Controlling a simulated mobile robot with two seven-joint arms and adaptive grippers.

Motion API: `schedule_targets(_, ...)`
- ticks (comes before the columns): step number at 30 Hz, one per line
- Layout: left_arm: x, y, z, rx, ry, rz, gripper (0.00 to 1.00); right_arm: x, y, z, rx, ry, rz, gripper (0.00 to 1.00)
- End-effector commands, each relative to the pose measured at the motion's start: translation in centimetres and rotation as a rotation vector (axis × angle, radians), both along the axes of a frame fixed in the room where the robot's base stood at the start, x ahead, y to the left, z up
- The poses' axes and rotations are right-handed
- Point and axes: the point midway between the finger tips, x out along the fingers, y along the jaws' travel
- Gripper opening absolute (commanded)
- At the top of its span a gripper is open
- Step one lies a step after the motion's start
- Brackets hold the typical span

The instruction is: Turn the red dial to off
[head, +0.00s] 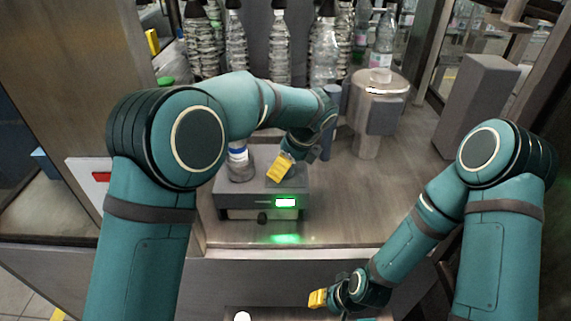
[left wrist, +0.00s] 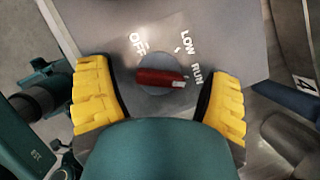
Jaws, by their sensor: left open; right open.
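The red dial (left wrist: 158,77) sits on a round grey base on a grey panel (left wrist: 215,35) marked OFF, LOW and RUN. Its white-tipped end points right in the left wrist view, nearest the RUN mark. My left gripper (left wrist: 160,98) is open, with one yellow finger on each side of the dial and gaps between. In the head view my left gripper (head: 280,168) is over the top of the grey machine box (head: 230,201) and hides the dial. My right gripper (head: 318,298) is open, low in front of the counter, away from the dial.
A bottle (head: 240,165) stands on the box just left of my left gripper. A green-lit display (head: 285,202) glows on the box front. Several clear bottles (head: 281,50) stand behind. A metal cylinder (head: 372,110) is at right. The counter (head: 350,205) right of the box is clear.

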Motion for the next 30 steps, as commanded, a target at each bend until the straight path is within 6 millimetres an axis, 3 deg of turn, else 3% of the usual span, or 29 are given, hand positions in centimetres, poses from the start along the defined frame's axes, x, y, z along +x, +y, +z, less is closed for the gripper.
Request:
schedule_targets(3, 0.0, 0.0, 0.0, 0.000, 0.000, 0.000, 0.76, 0.0, 0.0, 0.0, 0.000, 0.000, 0.000, 0.47)
schedule_targets(9, 0.0, 0.0, 0.0, 0.000, 0.001, 0.000, 0.11, 0.0, 0.0, 0.0, 0.000, 0.000, 0.000, 0.47)
schedule_targets(20, 0.0, 0.0, 0.1, 0.002, 0.003, 0.043, 0.11, 0.0, 0.0, 0.8, 0.001, 0.000, 0.000, 0.47)
schedule_targets(30, 0.0, 0.0, 0.2, 0.004, 0.005, 0.271, 0.11, -0.1, -0.2, 3.9, 0.006, 0.000, 0.000, 0.47)
